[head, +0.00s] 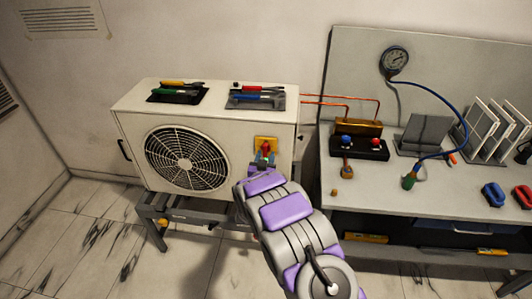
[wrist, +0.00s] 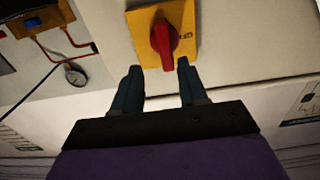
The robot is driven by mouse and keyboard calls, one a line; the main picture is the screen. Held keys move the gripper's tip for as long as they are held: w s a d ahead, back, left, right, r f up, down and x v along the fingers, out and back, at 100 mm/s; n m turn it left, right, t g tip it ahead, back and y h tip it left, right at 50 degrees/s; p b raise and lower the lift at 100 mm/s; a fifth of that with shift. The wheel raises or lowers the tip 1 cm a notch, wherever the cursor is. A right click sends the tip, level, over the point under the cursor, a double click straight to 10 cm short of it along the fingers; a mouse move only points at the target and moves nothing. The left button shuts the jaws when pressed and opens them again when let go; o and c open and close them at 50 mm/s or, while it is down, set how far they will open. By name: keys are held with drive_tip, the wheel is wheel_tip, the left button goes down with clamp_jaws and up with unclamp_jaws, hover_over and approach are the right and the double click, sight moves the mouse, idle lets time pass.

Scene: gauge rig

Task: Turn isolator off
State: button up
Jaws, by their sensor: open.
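The isolator is a yellow plate (head: 266,143) with a red rotary handle, on the front right of the white fan unit (head: 215,110). In the wrist view the yellow plate (wrist: 184,20) is at the top, and the red handle (wrist: 163,42) points roughly along the view, tilted slightly. My gripper (wrist: 157,75) is open, with one dark finger on each side of the handle's lower end. The fingertips appear just short of the plate, and I cannot tell whether they touch the handle. In the head view my gripper (head: 266,158) partly covers the handle.
Tools on dark trays (head: 178,92) lie on top of the unit. Copper pipes (head: 340,101) run right to a workbench (head: 440,195) with a manifold (head: 360,140), a gauge (head: 395,61) and a blue hose. Open floor (head: 80,235) lies at the left.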

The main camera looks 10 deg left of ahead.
sight(264, 150)
drive_tip(key=w, duration=0.1)
drive_tip(key=w+a, duration=0.1)
drive_tip(key=w, duration=0.1)
drive_tip(key=shift+w+a+f+b, duration=0.15)
drive_tip(key=shift+w+a+b, duration=0.15)
drive_tip(key=shift+w, duration=0.1)
drive_tip(key=shift+w+d, duration=0.1)
drive_tip(key=shift+d, duration=0.5)
drive_tip(key=shift+a, duration=0.35)
drive_tip(key=c, duration=0.6)
clamp_jaws()
drive_tip(key=shift+d, duration=0.1)
